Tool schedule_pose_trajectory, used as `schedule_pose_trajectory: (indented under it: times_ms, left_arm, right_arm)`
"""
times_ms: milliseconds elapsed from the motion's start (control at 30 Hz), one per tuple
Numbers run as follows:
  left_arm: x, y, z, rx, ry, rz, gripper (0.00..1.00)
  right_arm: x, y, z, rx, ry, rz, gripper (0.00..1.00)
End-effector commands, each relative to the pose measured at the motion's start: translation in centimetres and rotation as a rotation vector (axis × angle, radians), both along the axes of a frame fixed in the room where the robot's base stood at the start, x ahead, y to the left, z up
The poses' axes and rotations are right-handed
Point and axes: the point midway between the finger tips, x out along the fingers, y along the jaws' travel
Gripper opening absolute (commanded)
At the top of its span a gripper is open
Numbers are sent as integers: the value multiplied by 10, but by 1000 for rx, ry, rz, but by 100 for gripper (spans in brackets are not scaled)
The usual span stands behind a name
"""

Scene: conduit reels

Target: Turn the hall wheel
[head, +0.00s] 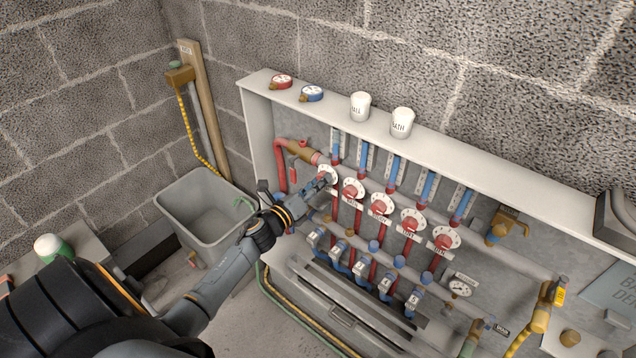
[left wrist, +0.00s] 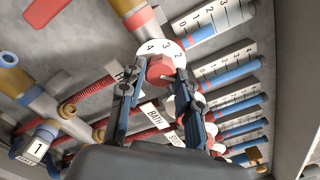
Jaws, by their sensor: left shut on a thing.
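The hall wheel (head: 327,172) is the leftmost of a row of red knobs with white numbered dials on the manifold. In the left wrist view it shows as a red knob (left wrist: 160,68) on a white dial with the numbers 2, 3 and 4. Its label is mostly hidden behind a finger; only an H shows, and the label beside it reads BATH. My left gripper (head: 323,182) reaches in from the left, and its two fingers (left wrist: 159,82) are shut on the red knob, one on each side. My right gripper is out of view.
Several similar wheels (head: 380,207) run to the right, below blue flow gauges (head: 395,172). A red pipe (head: 281,165) curves down just left of the hall wheel. White caps (head: 402,122) stand on the cabinet's top ledge. A grey bin (head: 172,213) stands at left.

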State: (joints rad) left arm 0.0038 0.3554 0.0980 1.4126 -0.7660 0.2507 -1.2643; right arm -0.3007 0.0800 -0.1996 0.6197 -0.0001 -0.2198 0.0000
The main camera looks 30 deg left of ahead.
Motion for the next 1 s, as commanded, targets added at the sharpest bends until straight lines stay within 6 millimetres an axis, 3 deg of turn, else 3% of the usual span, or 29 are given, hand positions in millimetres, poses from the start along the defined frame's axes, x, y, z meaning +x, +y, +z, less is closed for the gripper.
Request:
schedule_pose_trajectory:
  times_ms: [1000]
  left_arm:
    - [0, 0, 2, -963, 77, 1, 1]
  right_arm:
    - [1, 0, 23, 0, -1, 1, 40]
